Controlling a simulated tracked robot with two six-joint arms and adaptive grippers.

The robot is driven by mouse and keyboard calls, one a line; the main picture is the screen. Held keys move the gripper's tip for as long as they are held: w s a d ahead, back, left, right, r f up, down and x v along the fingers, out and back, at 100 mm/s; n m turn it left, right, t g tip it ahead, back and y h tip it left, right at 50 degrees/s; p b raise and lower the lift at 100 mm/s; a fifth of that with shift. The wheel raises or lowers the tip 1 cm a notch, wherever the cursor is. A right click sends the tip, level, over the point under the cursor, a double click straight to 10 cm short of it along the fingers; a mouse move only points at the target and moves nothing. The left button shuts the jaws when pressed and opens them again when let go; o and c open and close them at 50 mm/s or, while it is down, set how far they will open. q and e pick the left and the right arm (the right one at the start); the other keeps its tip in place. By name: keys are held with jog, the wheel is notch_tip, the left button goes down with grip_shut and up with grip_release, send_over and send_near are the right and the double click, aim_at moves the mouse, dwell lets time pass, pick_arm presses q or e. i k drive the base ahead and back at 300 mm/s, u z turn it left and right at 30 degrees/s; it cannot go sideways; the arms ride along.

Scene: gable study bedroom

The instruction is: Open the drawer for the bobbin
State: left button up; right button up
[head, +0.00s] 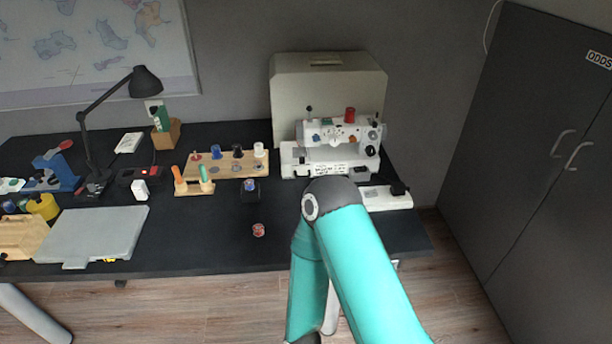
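A small red bobbin or spool (258,230) stands on the dark desk (195,235), close to its front edge and left of my teal arm. I cannot make out a drawer front; the area under the desk's right part is largely hidden by the arm. My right arm rises from the lower right, bends in front of the desk's right part, and its far end drops out at the bottom edge. Its gripper is out of view. My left arm and gripper do not show.
A white sewing machine (340,145) stands before a beige case (325,88). A wooden spool rack (228,167) and a grey flat lid (92,235) are on the desk. A dark cabinet (545,150) is at right. The front middle desktop is mostly clear.

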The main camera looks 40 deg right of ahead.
aim_at(302, 171)
jog(key=z, duration=0.15)
jog(key=k, duration=1.1)
jog(key=z, duration=0.45)
jog(key=i, duration=1)
jog(key=z, duration=0.05)
